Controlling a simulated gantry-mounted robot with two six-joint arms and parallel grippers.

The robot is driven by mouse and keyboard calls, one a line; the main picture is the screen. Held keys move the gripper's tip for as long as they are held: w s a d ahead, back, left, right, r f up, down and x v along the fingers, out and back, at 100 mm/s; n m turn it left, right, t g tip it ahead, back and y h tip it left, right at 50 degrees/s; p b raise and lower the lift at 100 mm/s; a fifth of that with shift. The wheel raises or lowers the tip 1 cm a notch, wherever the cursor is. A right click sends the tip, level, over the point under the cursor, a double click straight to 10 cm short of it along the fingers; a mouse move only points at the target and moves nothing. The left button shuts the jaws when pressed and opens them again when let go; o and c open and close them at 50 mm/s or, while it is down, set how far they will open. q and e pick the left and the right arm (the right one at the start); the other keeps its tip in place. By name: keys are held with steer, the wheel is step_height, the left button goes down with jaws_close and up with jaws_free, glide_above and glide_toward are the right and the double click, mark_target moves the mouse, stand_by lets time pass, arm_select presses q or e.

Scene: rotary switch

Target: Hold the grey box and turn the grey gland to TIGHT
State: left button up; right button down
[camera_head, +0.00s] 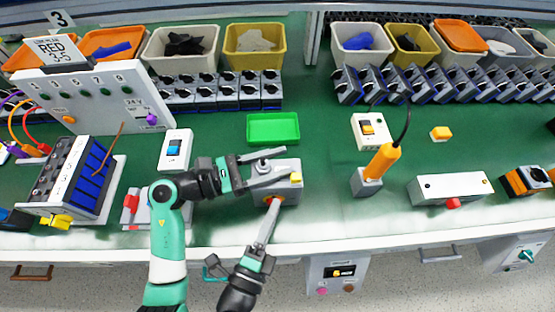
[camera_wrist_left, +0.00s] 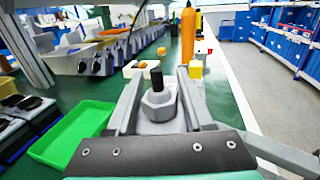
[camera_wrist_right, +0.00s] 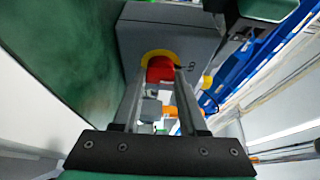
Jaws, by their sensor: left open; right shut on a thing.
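The grey box (camera_head: 290,192) stands near the front edge of the bench, with a small yellow part (camera_head: 296,177) on top. My left gripper (camera_head: 284,163) is open, its fingers on either side of the grey gland (camera_head: 262,166). In the left wrist view the hexagonal gland (camera_wrist_left: 158,104), with a black stub on it, sits between the spread fingers. My right gripper (camera_head: 271,205) reaches the box's front side. In the right wrist view it is shut on a red knob (camera_wrist_right: 160,70) in a yellow ring on the grey box (camera_wrist_right: 165,30). No TIGHT marking is readable.
A green tray (camera_head: 272,128) lies just behind the box. A blue-buttoned white unit (camera_head: 174,150) is to the left. An orange-handled tool (camera_head: 382,162) stands to the right, beside a long white box (camera_head: 450,188). Bench between grey box and tool is clear.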

arm_select(q)
steer(key=shift+c, duration=0.2)
jaws_close()
steer(key=shift+s+m+g, duration=0.15)
steer(key=shift+m+g, duration=0.65)
steer(key=shift+g, duration=0.4)
steer(key=shift+o, duration=0.2)
jaws_free()
steer(key=shift+d, duration=0.1)
steer(key=shift+t, duration=0.3)
